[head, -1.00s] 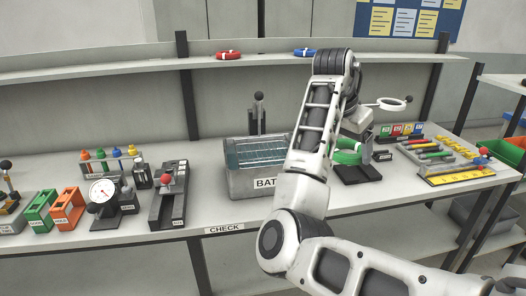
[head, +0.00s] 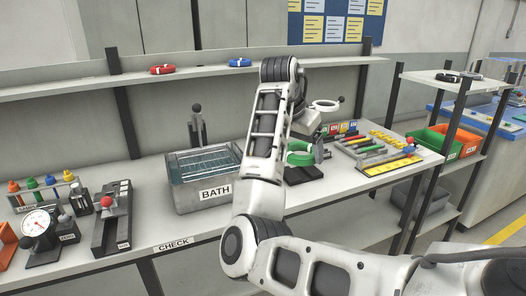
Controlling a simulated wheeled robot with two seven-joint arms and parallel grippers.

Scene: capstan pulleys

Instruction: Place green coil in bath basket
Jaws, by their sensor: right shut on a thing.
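The green coil (head: 299,158) shows behind my right arm, at a dark stand on the bench, right of the bath. My right gripper (head: 314,146) is shut on the green coil, from above; the arm hides part of both. I cannot tell whether the coil is clear of the stand. The grey bath (head: 202,194), labelled BATH, stands left of my arm, with clear liquid and a wire basket (head: 205,160) inside. A dark upright with a knob stands behind it. My left gripper is not in view.
A red coil (head: 162,70) and a blue coil (head: 239,62) lie on the shelf above. A gauge (head: 37,222) and a red-knobbed device (head: 112,215) stand to the left. Trays of coloured pieces (head: 391,164) lie right. The bench front by CHECK is clear.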

